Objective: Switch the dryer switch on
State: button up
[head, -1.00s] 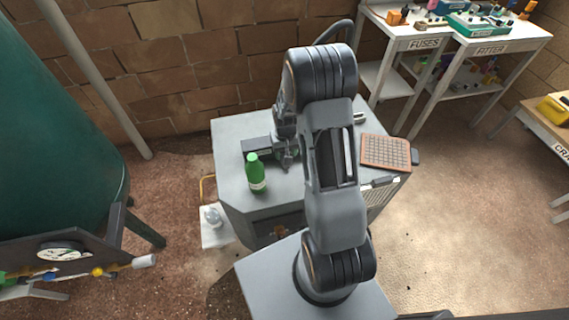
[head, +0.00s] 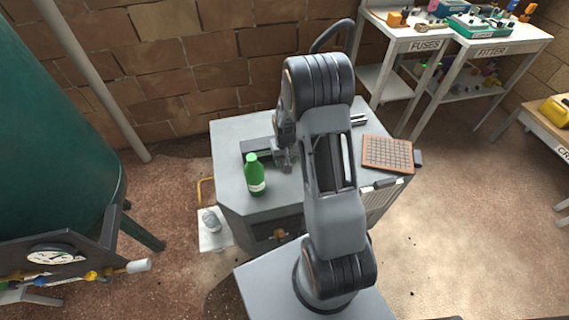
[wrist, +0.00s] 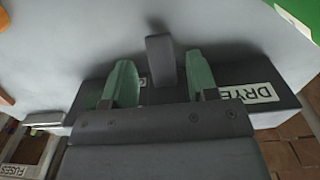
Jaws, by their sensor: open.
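The dryer switch shows in the wrist view as a dark grey lever (wrist: 161,60) on a dark panel (wrist: 262,84) with a partly hidden label reading "DRYE". My gripper (wrist: 159,70) is open, with one green finger on each side of the lever. Gaps show between the lever and both fingers. In the head view, my gripper (head: 287,158) is low over the grey cabinet (head: 232,190), at the right part of the dark panel (head: 256,147). The lever is hidden there by my arm.
A green bottle (head: 254,176) stands on the cabinet just in front of the panel, close to my gripper. An orange grid board (head: 387,153) lies at the cabinet's right. A large green tank (head: 50,150) is at the left. Labelled tables (head: 421,45) stand at the back right.

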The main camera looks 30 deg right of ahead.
jog(key=shift+f+b, duration=1.25)
jog(key=shift+f, duration=0.5)
jog(key=c, duration=0.6)
